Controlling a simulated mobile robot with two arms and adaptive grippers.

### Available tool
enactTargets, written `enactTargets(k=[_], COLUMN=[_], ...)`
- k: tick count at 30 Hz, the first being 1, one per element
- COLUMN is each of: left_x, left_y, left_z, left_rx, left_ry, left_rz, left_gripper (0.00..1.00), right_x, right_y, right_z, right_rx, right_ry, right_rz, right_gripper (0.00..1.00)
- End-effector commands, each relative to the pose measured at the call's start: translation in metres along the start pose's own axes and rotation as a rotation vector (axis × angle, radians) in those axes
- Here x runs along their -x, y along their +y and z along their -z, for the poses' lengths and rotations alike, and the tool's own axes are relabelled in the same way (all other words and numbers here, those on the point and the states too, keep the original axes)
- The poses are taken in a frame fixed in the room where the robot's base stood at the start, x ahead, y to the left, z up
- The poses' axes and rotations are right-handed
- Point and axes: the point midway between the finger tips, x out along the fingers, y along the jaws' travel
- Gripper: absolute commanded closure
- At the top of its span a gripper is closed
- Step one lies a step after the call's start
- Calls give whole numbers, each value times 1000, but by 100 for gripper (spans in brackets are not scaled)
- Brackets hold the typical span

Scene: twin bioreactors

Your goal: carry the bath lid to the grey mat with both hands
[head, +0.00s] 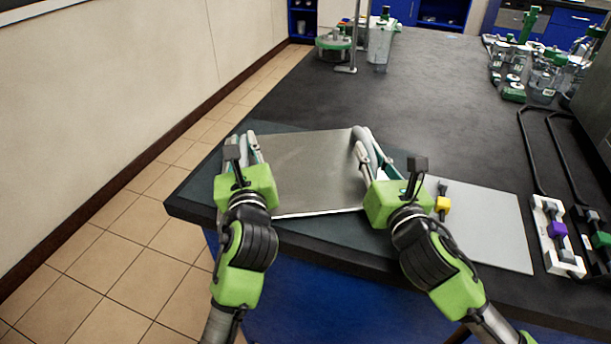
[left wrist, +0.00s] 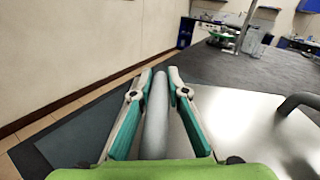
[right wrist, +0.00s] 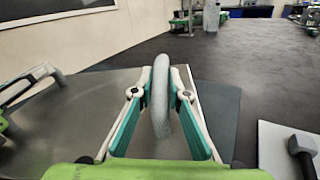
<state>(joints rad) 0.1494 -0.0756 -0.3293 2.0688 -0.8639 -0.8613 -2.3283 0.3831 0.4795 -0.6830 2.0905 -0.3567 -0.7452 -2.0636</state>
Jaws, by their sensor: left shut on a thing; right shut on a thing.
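The bath lid (head: 308,172) is a flat brushed-metal plate with a rounded grey handle on each side. It lies level over a dark grey mat (head: 335,228), which shows around its edges; I cannot tell if the two touch. My left gripper (head: 252,150) is shut on the lid's left handle (left wrist: 154,115). My right gripper (head: 368,155) is shut on the right handle (right wrist: 160,95). In both wrist views the handle stands between the fingers. The grippers and arms hide parts of the lid's sides.
A light grey panel (head: 490,225) lies to the right, with a dark knobbed piece and a yellow piece at its left edge. Holders with purple and green pieces (head: 557,230) stand further right. Glassware (head: 545,75) stands at the back right. The middle of the bench is clear.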

Motion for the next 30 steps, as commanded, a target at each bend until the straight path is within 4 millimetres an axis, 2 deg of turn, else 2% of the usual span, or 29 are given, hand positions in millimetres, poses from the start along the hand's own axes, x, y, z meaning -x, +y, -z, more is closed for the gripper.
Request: enactTargets(k=[2,3,4,5,17,20,30], left_x=[-1,-1,-1,-1,5,18,89], left_y=[4,4,4,3,1,1,2], left_z=[5,4,4,4,4,5,5], left_rx=[-2,-3,-3,-3,-1,-1,-1], left_ry=[-4,0,0,0,1,2,3], left_rz=[-6,-7,-7,-7,-1,-1,-2], left_gripper=[100,78,70,69,69,69,69], right_x=[0,0,0,0,0,0,0], right_y=[-1,-1,-1,-1,-1,-1,-1], right_z=[3,3,3,3,3,3,3], right_rx=[1,1,1,1,0,0,0], right_ry=[-7,-2,-2,-2,0,0,0], right_rz=[-2,0,0,0,0,0,0], right_gripper=[100,77,70,68,68,68,68])
